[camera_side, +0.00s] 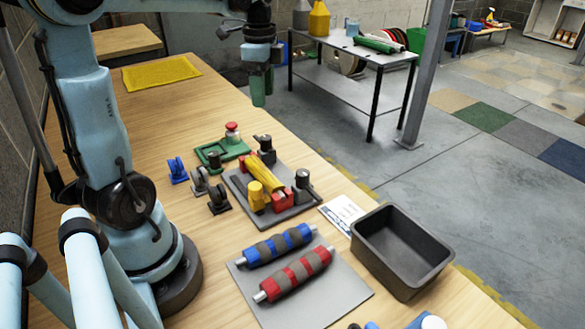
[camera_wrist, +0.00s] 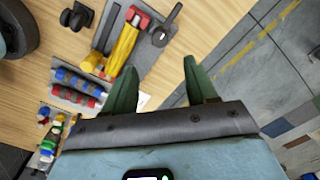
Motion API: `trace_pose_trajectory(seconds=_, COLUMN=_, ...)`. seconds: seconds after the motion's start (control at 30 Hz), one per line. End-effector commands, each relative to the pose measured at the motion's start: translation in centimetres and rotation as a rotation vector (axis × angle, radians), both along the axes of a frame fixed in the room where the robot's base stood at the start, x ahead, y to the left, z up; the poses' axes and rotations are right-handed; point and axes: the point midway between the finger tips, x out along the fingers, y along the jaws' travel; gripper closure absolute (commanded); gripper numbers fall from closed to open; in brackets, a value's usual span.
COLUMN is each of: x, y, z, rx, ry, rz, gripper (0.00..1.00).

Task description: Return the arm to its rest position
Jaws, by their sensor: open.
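My gripper (camera_side: 262,88) hangs from my raised arm above the far right edge of the wooden table in the side view. In the wrist view its two green fingers (camera_wrist: 160,88) are spread apart with nothing between them. In the side view the fingers overlap, so the gap does not show there. The gripper is clear of the table and touches nothing. My arm's base stands at the left on the table.
A grey plate (camera_side: 290,216) holds a yellow roller (camera_side: 262,176). Blue and red rollers (camera_side: 280,244) lie on another grey plate (camera_side: 335,305). An empty black bin (camera_side: 440,268) stands at the table's right edge. A yellow mat (camera_side: 160,73) lies at the back.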

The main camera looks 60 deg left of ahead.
Motion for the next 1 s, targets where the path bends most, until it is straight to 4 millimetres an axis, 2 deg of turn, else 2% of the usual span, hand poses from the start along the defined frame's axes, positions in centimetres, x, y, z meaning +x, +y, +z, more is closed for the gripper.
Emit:
trace_pose_trajectory(seconds=0.17, x=0.0, y=0.0, z=0.8, rx=0.0, ry=0.0, rz=0.0, gripper=0.43)
trace_pose_trajectory(seconds=0.47, x=0.0, y=0.0, z=0.9, rx=0.0, ry=0.0, rz=0.0, gripper=0.43)
trace_pose_trajectory(seconds=0.57, x=0.0, y=-0.6, z=0.9, rx=0.006, ry=-0.012, rz=0.014, gripper=0.43)
trace_pose_trajectory(seconds=0.67, x=0.0, y=-2.3, z=0.7, rx=0.024, ry=-0.053, rz=0.069, gripper=0.43)
trace_pose_trajectory(seconds=0.87, x=-0.6, y=-8.1, z=-0.2, rx=0.04, ry=-0.23, rz=0.283, gripper=0.43)
trace_pose_trajectory(seconds=1.0, x=-1.5, y=-12.1, z=-1.4, rx=-0.009, ry=-0.371, rz=0.45, gripper=0.43)
